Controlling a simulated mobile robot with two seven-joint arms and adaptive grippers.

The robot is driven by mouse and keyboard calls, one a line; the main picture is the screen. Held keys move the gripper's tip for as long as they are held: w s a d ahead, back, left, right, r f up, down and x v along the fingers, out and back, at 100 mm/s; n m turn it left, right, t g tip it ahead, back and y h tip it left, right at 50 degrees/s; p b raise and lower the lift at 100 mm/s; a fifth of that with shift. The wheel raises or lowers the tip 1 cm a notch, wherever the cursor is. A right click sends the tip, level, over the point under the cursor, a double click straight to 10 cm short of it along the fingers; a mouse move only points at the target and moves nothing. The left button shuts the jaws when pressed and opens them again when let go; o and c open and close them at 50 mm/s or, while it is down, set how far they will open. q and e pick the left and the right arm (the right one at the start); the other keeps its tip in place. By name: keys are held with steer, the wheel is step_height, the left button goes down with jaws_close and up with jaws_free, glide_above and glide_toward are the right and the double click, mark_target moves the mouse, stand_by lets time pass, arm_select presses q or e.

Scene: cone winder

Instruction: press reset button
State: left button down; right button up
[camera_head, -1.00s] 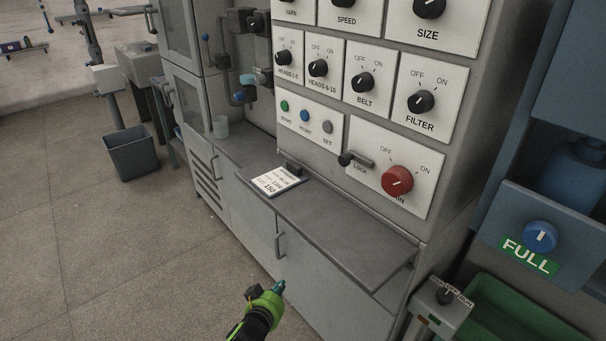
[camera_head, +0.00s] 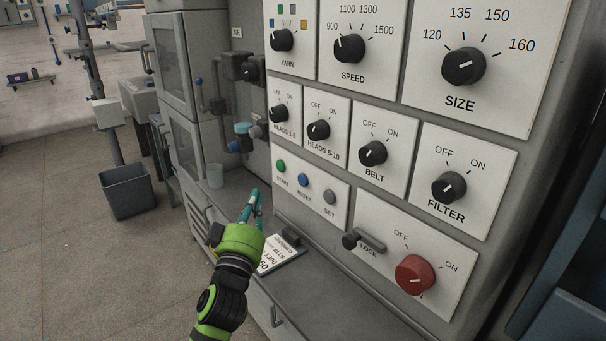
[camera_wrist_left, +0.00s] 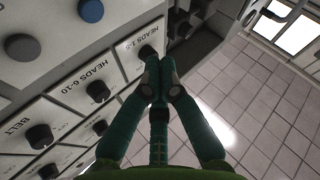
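The blue reset button (camera_head: 303,180) sits between the green start button (camera_head: 281,166) and the grey set button (camera_head: 330,197) on a white panel. In the left wrist view, the blue button (camera_wrist_left: 91,10) is at the top left and the grey set button (camera_wrist_left: 22,47) at the left edge. My left gripper (camera_head: 255,194) has teal fingers pointing up, left of the button panel in the head view and apart from the blue button. In the left wrist view its fingertips (camera_wrist_left: 160,72) meet with nothing between them. My right gripper is not in view.
Black knobs (camera_head: 372,153) fill the panels above. A lock lever (camera_head: 362,243) and a red knob (camera_head: 415,275) are lower right. A label card (camera_head: 284,252) lies on the ledge below. A cup (camera_head: 215,176) stands behind the gripper. Open floor lies left.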

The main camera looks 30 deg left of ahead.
mark_target(303, 180)
arm_select(q)
steer(key=w+d+b, duration=0.2)
steer(key=w+d, duration=0.1)
steer(key=w, duration=0.5)
steer(key=shift+d, duration=0.2)
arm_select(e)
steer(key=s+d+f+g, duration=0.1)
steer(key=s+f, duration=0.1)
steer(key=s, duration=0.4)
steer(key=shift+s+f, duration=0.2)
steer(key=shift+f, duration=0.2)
arm_select(q)
steer(key=shift+f, duration=0.1)
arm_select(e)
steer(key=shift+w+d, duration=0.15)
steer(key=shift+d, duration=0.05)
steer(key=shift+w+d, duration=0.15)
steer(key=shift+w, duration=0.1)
arm_select(q)
steer(key=shift+w, duration=0.15)
steer(key=shift+w+d+b, duration=0.15)
steer(key=shift+w+b, duration=0.2)
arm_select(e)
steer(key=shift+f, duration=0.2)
